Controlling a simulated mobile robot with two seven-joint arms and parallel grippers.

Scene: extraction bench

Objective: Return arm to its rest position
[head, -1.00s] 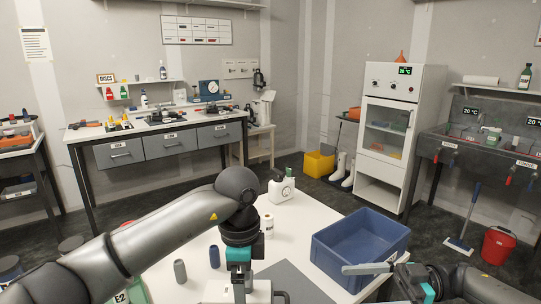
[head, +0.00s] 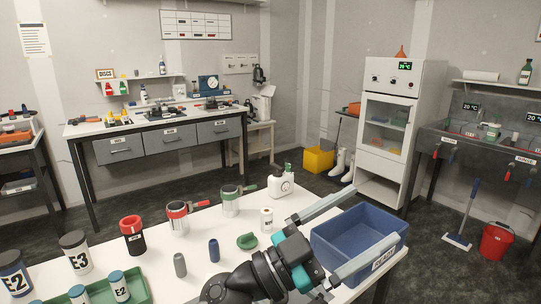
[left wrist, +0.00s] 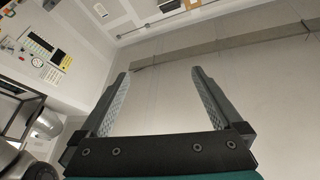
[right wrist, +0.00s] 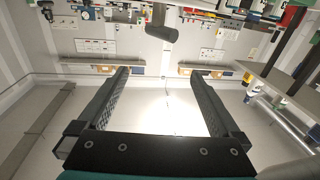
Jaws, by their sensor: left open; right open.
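My left gripper (head: 373,214) reaches in from the bottom of the head view. Its two grey fingers are spread wide and point right, in front of and over the near part of the blue bin (head: 325,240). Nothing is between them. The left wrist view shows the same open, empty fingers (left wrist: 160,72) against a plain wall. My right gripper is not seen in the head view now. In the right wrist view its fingers (right wrist: 160,72) are apart and empty, with wall and shelves beyond them.

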